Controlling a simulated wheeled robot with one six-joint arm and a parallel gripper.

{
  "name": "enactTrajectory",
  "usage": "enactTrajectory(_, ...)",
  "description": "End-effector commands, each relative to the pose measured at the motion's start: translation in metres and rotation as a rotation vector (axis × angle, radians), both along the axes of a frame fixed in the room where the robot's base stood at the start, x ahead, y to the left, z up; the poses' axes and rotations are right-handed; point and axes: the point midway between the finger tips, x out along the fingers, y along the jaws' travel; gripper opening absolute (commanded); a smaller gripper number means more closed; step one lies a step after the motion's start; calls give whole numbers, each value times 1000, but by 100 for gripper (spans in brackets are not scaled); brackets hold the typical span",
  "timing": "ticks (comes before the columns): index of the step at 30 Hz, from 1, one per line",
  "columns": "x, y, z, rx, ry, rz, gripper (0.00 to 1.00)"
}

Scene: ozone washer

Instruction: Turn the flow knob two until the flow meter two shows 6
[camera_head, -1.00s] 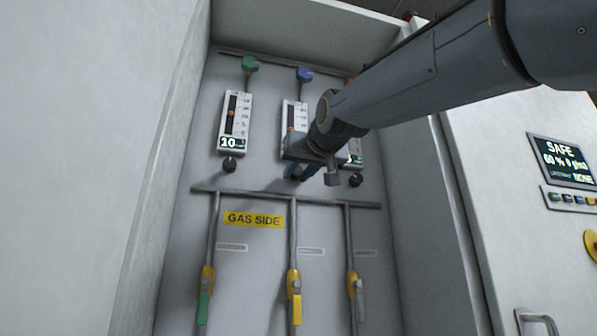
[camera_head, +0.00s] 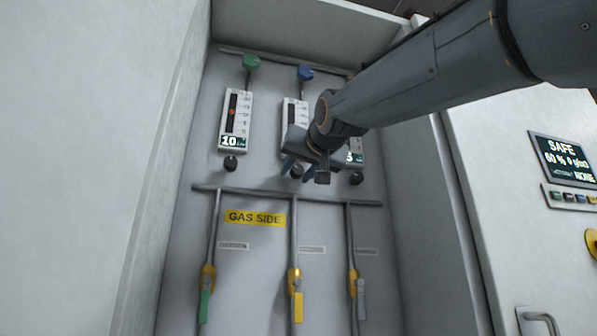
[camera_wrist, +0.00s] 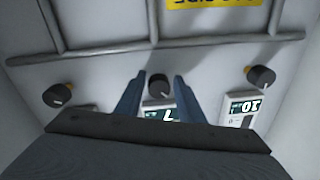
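The middle black flow knob (camera_head: 297,171) is below the middle flow meter (camera_head: 289,115); I take these as number two. My gripper (camera_head: 298,170) is open, with its blue fingers on either side of this knob. The wrist view, turned upside down, shows the knob (camera_wrist: 158,88) between the fingertips (camera_wrist: 159,76), with a small gap on each side. Whether the fingers reach past its face is unclear. The middle meter's display (camera_wrist: 160,113) is partly hidden by my gripper and seems to read 7. In the head view my gripper covers that display.
The left meter (camera_head: 234,120) reads 10, with its knob (camera_head: 230,163) below. The right meter (camera_head: 356,152) is partly hidden by my arm and seems to read 5; its knob (camera_head: 356,178) is clear. A horizontal pipe (camera_head: 325,199) runs below the knobs.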

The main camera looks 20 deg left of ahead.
Motion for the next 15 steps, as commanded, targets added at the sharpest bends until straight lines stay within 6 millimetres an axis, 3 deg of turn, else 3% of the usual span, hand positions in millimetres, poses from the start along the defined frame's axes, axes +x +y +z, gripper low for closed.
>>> enactTrajectory(10, 0, -2, 1, 0, -2, -1, 44)
enactTrajectory(15, -13, -10, 0, 0, -2, -1, 44)
